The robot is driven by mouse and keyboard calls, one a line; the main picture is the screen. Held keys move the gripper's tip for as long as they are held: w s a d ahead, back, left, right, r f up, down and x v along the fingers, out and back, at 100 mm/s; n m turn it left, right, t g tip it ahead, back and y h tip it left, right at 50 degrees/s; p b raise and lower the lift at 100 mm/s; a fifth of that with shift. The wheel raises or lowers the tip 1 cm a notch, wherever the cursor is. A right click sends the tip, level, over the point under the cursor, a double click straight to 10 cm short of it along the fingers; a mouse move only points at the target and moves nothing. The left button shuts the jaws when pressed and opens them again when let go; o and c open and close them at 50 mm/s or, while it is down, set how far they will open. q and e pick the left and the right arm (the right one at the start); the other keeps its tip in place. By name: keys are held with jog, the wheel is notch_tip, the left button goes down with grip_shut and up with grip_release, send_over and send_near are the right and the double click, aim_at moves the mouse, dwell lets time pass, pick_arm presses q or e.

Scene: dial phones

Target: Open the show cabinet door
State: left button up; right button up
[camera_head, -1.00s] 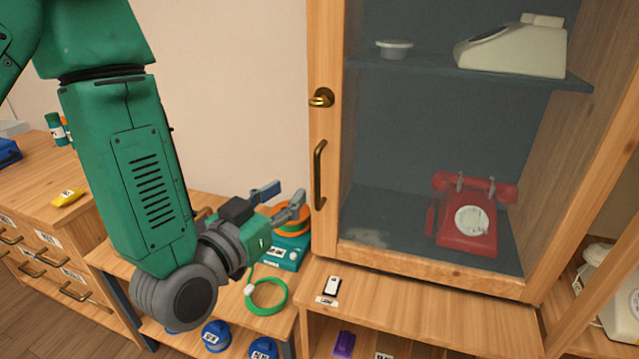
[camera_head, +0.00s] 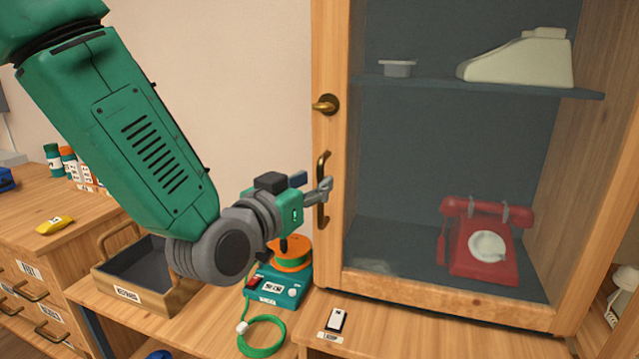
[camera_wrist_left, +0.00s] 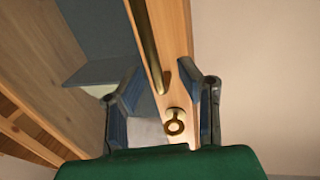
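The show cabinet door (camera_head: 330,60) has a light wood frame around a glass pane and looks shut. A dark brass bar handle (camera_head: 321,212) stands upright on its left stile, below a round brass knob or lock (camera_head: 326,104). My left gripper (camera_head: 314,186) is at the handle's height, with its fingers partly over it. In the left wrist view the fingers (camera_wrist_left: 162,72) are open, one on each side of the handle (camera_wrist_left: 145,45); a brass ring-like fitting (camera_wrist_left: 175,122) shows lower between them. Whether the fingers touch the handle, I cannot tell. My right gripper is not in view.
Behind the glass are a red dial phone (camera_head: 483,245) and a cream phone (camera_head: 520,60). Below my gripper stand a teal device with an orange spool (camera_head: 275,288), a green cable ring (camera_head: 262,336) and a wooden tray (camera_head: 150,298). A small white-and-black item (camera_head: 336,320) lies before the cabinet.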

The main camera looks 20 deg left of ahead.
pick_arm(q)
jog(key=shift+x, duration=0.9)
jog(key=shift+w+d, duration=0.25)
jog(key=shift+d, duration=0.15)
grip_shut()
jog(key=shift+a, duration=0.15)
